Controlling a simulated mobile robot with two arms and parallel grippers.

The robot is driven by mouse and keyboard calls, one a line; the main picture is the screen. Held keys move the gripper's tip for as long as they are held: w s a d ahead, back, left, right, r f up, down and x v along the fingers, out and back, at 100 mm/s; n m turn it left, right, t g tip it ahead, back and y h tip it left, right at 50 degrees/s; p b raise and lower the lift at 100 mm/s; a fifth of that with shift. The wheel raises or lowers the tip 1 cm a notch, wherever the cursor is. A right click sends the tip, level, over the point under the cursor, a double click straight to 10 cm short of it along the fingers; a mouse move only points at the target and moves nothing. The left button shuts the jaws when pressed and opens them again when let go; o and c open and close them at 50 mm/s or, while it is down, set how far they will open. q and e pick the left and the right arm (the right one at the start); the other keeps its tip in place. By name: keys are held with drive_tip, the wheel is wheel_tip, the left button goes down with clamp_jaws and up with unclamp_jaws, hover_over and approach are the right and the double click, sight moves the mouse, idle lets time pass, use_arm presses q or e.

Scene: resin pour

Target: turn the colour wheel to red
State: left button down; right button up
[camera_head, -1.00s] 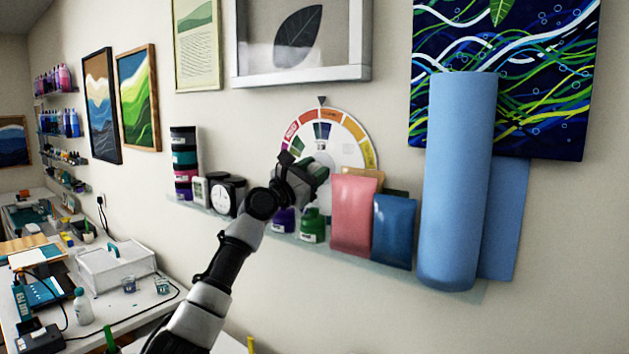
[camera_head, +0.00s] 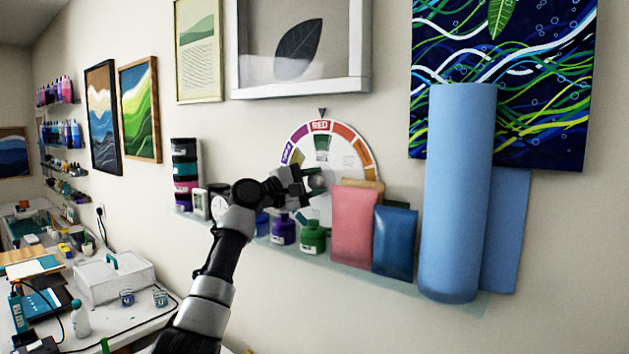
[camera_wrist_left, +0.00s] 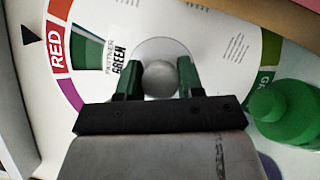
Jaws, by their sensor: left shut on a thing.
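The colour wheel (camera_head: 352,148) is a white disc with a coloured rim on the wall above the shelf. Its RED segment (camera_head: 320,126) sits at the top, directly under the dark pointer (camera_head: 322,113). In the left wrist view the RED label (camera_wrist_left: 57,48) is beside the dark pointer (camera_wrist_left: 27,34). My left gripper (camera_head: 314,181) is at the wheel's centre, shut on the round grey knob (camera_wrist_left: 160,79), with a finger on either side. My arm and gripper hide the lower left of the wheel. My right gripper is not in view.
The shelf below holds a green bottle (camera_head: 314,237), a purple bottle (camera_head: 283,230), a pink pouch (camera_head: 354,225) and a blue pouch (camera_head: 394,241). In the left wrist view the green bottle (camera_wrist_left: 290,110) is close on the gripper's right. A blue roll (camera_head: 456,195) stands further right.

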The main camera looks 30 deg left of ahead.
use_arm(q)
drive_tip(key=shift+f+m, duration=0.1)
drive_tip(key=shift+m, duration=0.3)
drive_tip(key=c, duration=0.7)
unclamp_jaws()
drive_tip(key=shift+s, duration=0.1)
drive_tip(key=shift+s+a+f+b, duration=0.1)
drive_tip(key=shift+s+a+b, duration=0.1)
drive_tip(key=shift+s+b, duration=0.1)
drive_tip(key=r+b+v, duration=0.1)
drive_tip(key=b+v, duration=0.3)
drive_tip(key=v, duration=0.5)
drive_tip(key=shift+s+f, duration=0.35)
drive_tip(key=shift+s, duration=0.1)
drive_tip(key=shift+a, duration=0.15)
